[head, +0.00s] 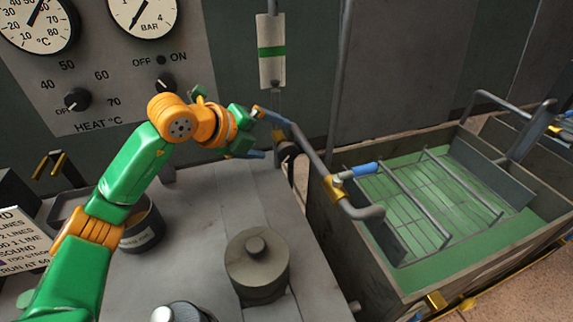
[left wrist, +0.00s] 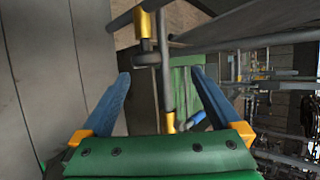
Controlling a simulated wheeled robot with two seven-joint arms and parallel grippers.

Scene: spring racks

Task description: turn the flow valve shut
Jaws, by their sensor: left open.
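A bent grey pipe (head: 315,160) runs out over the green-floored tank. A blue lever handle (head: 358,170) with a yellow fitting sits near its outlet end and looks like the flow valve; no label on it is readable. The handle points to the right, across the pipe. It also shows in the left wrist view (left wrist: 196,121), low and right of centre. A dark round fitting (left wrist: 148,59) shows between the fingertips. My right gripper is out of view.
The tank (head: 480,215) holds a green floor and wire racks. A sight tube with a green band (head: 271,52) is on the wall. A heat panel (head: 110,85) with gauges is at left. A lidded pot (head: 257,265) stands on the grey worktop (head: 205,210).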

